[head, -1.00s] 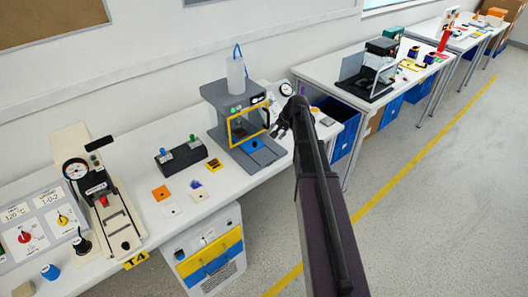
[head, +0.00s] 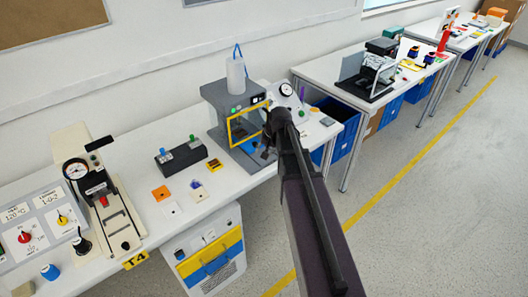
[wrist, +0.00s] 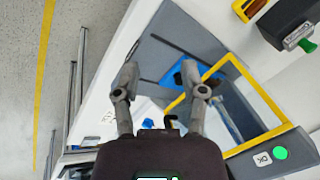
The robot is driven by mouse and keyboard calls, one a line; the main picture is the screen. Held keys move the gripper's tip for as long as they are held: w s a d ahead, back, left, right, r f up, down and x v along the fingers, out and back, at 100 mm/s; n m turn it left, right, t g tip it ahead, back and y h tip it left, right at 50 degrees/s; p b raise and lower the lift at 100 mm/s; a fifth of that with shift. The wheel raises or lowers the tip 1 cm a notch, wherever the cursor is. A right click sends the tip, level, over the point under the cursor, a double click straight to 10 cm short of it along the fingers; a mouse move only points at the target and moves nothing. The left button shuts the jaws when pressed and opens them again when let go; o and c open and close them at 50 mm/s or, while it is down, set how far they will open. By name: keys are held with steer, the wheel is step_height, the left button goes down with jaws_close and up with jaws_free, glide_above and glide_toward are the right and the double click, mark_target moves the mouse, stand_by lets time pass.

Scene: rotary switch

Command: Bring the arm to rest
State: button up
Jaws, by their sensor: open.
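My gripper (head: 266,150) is in front of the grey machine with the yellow-framed window, at its right side, above the near bench. In the wrist view my gripper (wrist: 160,78) has its two fingers spread apart with nothing between them. The machine's grey base with a blue plate (wrist: 185,72) lies beyond the fingertips. My arm reaches up from the bottom of the head view, and part of the machine's right side is hidden behind the gripper.
The grey machine (head: 222,98) is close to my gripper. A control panel with red and yellow knobs (head: 30,230) is at the far left. A second bench (head: 330,70) stands to the right. The floor (head: 440,200) on the right is clear.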

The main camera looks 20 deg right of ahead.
stand_by(0.3)
steer(key=s+a+n+g+h, duration=0.1)
steer(key=s+a+n, duration=0.2)
steer(key=s, duration=0.5)
steer(key=s+a+f+n+g+h, duration=0.1)
steer(key=s+a+n+g, duration=0.1)
steer(key=s+a, duration=0.4)
steer(key=s+n, duration=0.1)
steer(key=s, duration=0.2)
steer(key=shift+a, duration=0.3)
stand_by(0.6)
